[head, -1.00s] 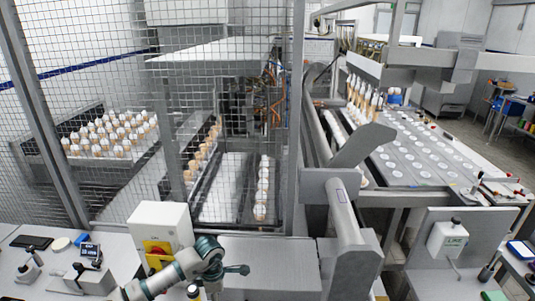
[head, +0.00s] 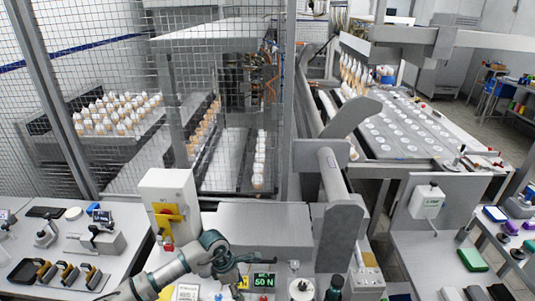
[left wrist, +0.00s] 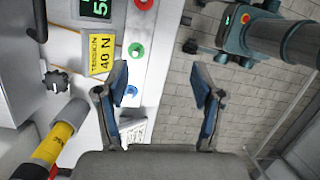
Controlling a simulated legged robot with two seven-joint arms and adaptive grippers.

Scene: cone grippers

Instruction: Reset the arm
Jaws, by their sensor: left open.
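My left gripper (head: 238,262) is at the end of the arm that comes in from the lower left in the head view. It is over the near bench, in front of the white box (head: 165,190) with a yellow panel and red button. In the left wrist view its two blue-grey fingers (left wrist: 160,85) are spread apart, with nothing between them. Bench edge and paved floor show beyond them. My right gripper is in no view.
A green display (head: 263,281) reading 50 N is just right of the gripper. Wire mesh (head: 110,60) stands behind the bench. Cones fill the far tray (head: 115,112).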

